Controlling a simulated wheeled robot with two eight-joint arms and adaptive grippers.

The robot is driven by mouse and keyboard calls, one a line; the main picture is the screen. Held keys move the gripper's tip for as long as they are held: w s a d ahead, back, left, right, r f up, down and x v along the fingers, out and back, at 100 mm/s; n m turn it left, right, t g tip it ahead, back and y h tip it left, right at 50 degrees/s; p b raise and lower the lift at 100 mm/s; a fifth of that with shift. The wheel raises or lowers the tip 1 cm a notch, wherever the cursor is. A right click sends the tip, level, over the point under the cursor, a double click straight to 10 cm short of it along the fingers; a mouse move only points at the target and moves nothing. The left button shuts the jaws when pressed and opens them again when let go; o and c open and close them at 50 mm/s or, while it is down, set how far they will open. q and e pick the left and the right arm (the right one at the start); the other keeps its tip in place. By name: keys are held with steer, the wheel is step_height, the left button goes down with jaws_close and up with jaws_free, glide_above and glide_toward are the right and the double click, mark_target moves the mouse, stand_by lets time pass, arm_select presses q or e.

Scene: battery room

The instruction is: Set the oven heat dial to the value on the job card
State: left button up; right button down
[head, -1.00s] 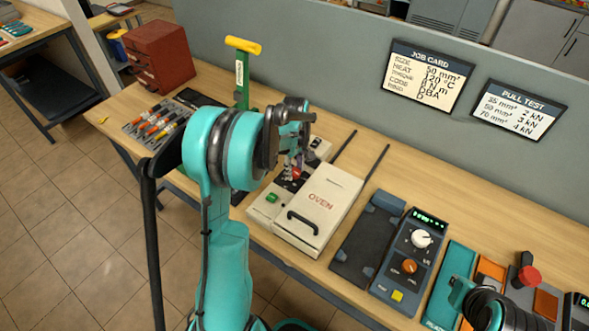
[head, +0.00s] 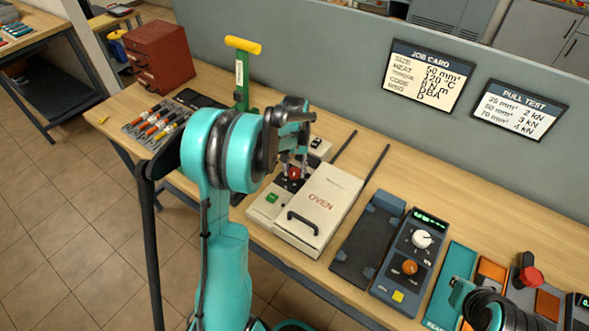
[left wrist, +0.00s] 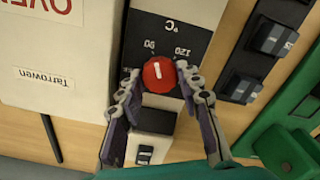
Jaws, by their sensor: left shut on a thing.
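The white oven (head: 318,205) stands on the bench with its dark control panel at its left. My left gripper (head: 293,172) is over that panel and shut on the red heat dial (head: 293,174). In the left wrist view the fingers sit on both sides of the dial (left wrist: 160,74). Its white mark points between the printed 90 and 120, nearer 90. The job card (head: 428,75) on the grey partition reads HEAT 120 °C. My right gripper (head: 465,295) is at the bottom right; its fingers are not clear.
A green switch (head: 271,197) is on the oven's front left. A green press with a yellow handle (head: 243,46) and a red toolbox (head: 160,55) stand behind left. A grey instrument with knobs (head: 411,258) is to the right. A pull test card (head: 517,108) hangs beside the job card.

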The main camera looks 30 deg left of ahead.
mark_target(295, 172)
arm_select(q)
steer(key=m, duration=1.2)
stand_by(0.5)
steer(key=o, duration=1.2)
steer(key=shift+c, duration=0.2)
steer(key=shift+r, duration=0.1)
step_height(295, 172, up, 12)
